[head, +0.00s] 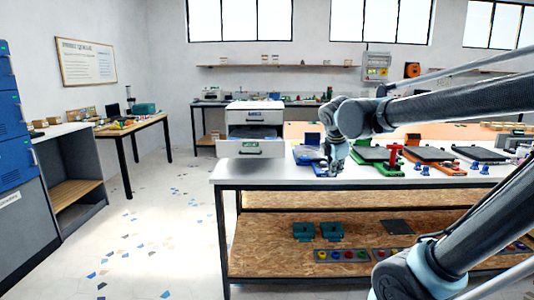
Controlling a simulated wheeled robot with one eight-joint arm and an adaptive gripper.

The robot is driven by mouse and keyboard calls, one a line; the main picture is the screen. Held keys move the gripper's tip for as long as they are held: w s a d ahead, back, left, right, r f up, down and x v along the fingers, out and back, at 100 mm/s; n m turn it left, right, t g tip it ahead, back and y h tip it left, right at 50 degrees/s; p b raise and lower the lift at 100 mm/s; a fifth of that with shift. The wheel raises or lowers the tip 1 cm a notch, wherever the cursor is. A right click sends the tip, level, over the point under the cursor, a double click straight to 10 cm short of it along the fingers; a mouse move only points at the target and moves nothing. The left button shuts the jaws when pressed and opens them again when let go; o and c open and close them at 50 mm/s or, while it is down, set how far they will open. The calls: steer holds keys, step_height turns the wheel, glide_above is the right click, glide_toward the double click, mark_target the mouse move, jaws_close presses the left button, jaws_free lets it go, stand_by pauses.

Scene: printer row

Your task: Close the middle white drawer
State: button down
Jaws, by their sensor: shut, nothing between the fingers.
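A white drawer unit (254,106) stands at the left end of the workbench (228,175). I cannot tell whether another drawer is hidden behind this front. My gripper (334,172) is shut and empty, pointing down over the bench's front edge, to the right of the pulled-out drawer and apart from it.
Several small printers with dark beds, one green (376,155) and one orange (431,154), stand right of my gripper. A lower wooden shelf (270,255) holds teal parts (330,231) and colored rings. Speckled floor (150,235) is open at the left, beside blue cabinets (14,140).

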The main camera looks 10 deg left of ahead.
steer(key=a+r+n+t+y, duration=0.1)
steer(key=a+r+n, duration=0.3)
steer(key=a, duration=0.5)
steer(key=w+a+r+n+t+y, duration=0.1)
steer(key=a+n, duration=0.5)
steer(key=a, duration=0.2)
steer(key=a+r+n+t+y, duration=0.1)
steer(key=a+r+n, duration=0.3)
steer(key=a, duration=0.5)
steer(key=n, duration=0.1)
glide_toward(266, 156)
step_height(266, 156, down, 3)
steer(key=shift+w+a, duration=0.25)
steer(key=shift+w, duration=0.55)
steer(key=shift+w+a, duration=0.25)
steer(key=shift+w, duration=0.65)
